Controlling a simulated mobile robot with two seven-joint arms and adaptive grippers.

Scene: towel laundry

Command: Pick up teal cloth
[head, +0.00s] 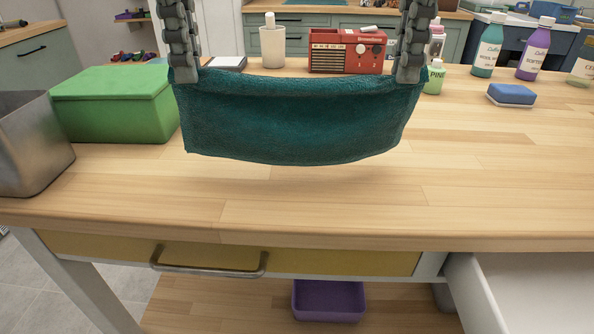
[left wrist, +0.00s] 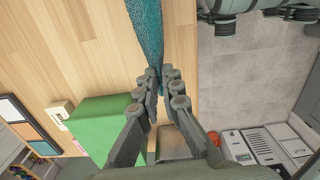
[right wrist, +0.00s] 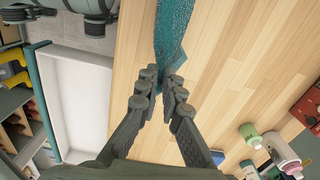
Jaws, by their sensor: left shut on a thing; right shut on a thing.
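The teal cloth (head: 290,120) hangs stretched between my two grippers, above the wooden table (head: 300,205) in the head view. Its top edge sags slightly and its lower edge hangs free. My left gripper (head: 184,76) is shut on the cloth's upper left corner. My right gripper (head: 411,76) is shut on its upper right corner. In the left wrist view the fingers (left wrist: 163,84) pinch the cloth (left wrist: 147,32). In the right wrist view the fingers (right wrist: 165,80) pinch the cloth (right wrist: 172,35), with a small tip past them.
A green box (head: 112,105) and a metal bin (head: 30,140) stand at left. An open white drawer (head: 535,290) is front right. The table's front middle is clear.

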